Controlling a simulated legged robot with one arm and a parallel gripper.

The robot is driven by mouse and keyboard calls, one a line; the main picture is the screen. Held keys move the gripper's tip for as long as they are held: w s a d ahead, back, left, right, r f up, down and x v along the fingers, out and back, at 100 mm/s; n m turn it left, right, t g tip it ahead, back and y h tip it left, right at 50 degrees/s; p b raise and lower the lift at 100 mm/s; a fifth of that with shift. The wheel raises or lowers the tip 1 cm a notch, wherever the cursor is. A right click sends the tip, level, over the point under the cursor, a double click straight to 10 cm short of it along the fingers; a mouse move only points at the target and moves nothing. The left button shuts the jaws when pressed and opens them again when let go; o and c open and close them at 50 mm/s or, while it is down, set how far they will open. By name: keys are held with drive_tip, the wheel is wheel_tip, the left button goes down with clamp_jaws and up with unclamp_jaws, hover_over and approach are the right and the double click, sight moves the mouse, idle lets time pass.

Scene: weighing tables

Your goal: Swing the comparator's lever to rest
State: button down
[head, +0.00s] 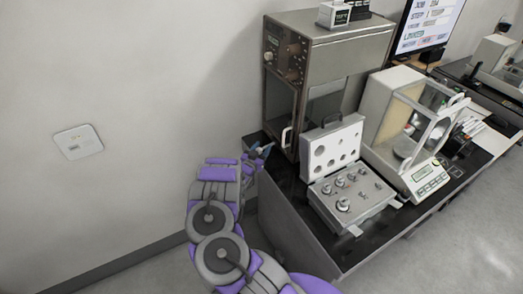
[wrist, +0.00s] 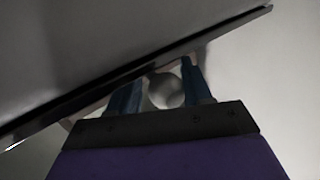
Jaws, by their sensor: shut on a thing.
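The comparator is the tall metal cabinet (head: 345,58) with a dark knob panel on its front, at the back of the table in the head view. My gripper (head: 262,150) is low beside its left side, near the table's back left corner. In the wrist view my gripper (wrist: 163,84) has a dark finger on each side of a rounded grey knob (wrist: 165,90), and is shut on it. I take this knob for the lever's end. The rest of the lever is hidden, so its angle cannot be told.
An open case of weights (head: 352,203) and a glass-sided balance (head: 405,130) stand on the dark table (head: 290,195) to the right. A screen (head: 430,25) stands behind. The wall at left is bare except for a small white plate (head: 78,142).

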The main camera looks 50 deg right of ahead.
drive_tip(key=shift+w+r, duration=0.55)
drive_tip(key=shift+w, duration=0.15)
drive_tip(key=shift+d, duration=0.1)
drive_tip(key=c, duration=0.8)
unclamp_jaws()
drive_tip(key=shift+s+d+f, duration=0.1)
drive_tip(key=shift+d+f, duration=0.15)
drive_tip(key=shift+d, duration=0.1)
drive_tip(key=shift+s+f, duration=0.15)
drive_tip(key=shift+s, duration=0.05)
drive_tip(key=shift+a+f, duration=0.15)
drive_tip(key=shift+s+a, duration=0.1)
drive_tip(key=shift+a, duration=0.35)
drive_tip(key=p+v, duration=0.2)
drive_tip(key=v, duration=1.4)
drive_tip(key=shift+s+a, duration=0.2)
